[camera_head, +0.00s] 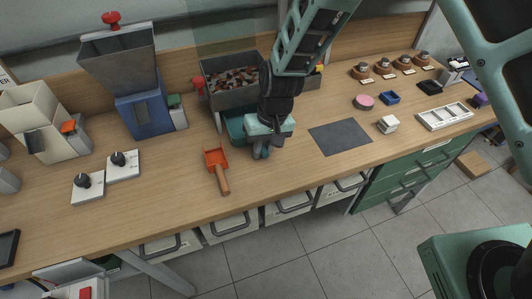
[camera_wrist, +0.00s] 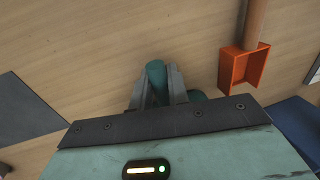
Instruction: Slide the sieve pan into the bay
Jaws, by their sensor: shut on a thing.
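The sieve pan (camera_head: 234,128) is teal and sits low under the front of a grey bin (camera_head: 226,97). My arm hides much of its right side. My gripper (camera_head: 262,150) is at the pan's front, pointing down. In the wrist view, my gripper's two fingers (camera_wrist: 158,88) are closed on the pan's round teal handle (camera_wrist: 156,70). A little more teal shows beside the right finger, and the rest is hidden behind my wrist. The bay seems to be the space beneath the grey bin; I cannot tell how far the pan is inside it.
An orange scoop (camera_head: 216,160) with a wooden handle lies left of my gripper; it also shows in the wrist view (camera_wrist: 240,68). A dark grey mat (camera_head: 340,137) lies to the right. A blue hopper machine (camera_head: 143,116) stands at the left. The bench front between scoop and mat is clear.

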